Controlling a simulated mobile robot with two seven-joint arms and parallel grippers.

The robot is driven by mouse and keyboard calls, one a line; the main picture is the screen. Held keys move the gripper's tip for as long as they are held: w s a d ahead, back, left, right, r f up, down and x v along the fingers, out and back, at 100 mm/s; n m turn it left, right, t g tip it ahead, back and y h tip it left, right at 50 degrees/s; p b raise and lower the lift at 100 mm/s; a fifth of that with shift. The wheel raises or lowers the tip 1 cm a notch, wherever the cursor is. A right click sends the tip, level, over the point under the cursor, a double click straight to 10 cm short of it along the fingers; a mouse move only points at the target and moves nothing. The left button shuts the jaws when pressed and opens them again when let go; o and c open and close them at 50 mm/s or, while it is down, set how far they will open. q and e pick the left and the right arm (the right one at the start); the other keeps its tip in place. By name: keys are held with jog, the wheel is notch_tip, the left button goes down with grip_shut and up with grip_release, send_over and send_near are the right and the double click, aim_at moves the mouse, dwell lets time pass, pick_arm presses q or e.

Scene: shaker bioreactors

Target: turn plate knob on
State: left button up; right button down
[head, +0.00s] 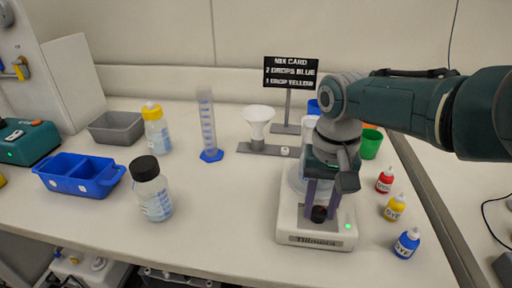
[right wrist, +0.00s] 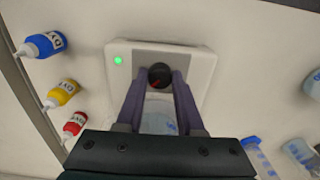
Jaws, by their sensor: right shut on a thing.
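The white stirrer plate (head: 290,238) stands near the front right of the table, with a lit green light on its front. Its black knob (head: 319,214) has a red mark, seen in the right wrist view (right wrist: 160,75). My right gripper (head: 321,205) points down at the plate's front, its two purple fingers on either side of the knob and closed on it. It also shows in the right wrist view (right wrist: 160,84). A clear vessel on the plate is partly hidden behind my right gripper. My left gripper is out of view.
Red (head: 384,181), yellow (head: 395,207) and blue (head: 406,243) dye bottles stand right of the plate, near the table edge. A black-capped bottle (head: 152,190), blue cylinder (head: 208,125) and blue tray (head: 80,176) are left. The table directly left of the plate is clear.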

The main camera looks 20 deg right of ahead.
aim_at(319, 210)
dwell(0.5)
jog(key=c, duration=0.5)
grip_release()
notch_tip(319, 210, up, 10)
jog(key=p, duration=0.5)
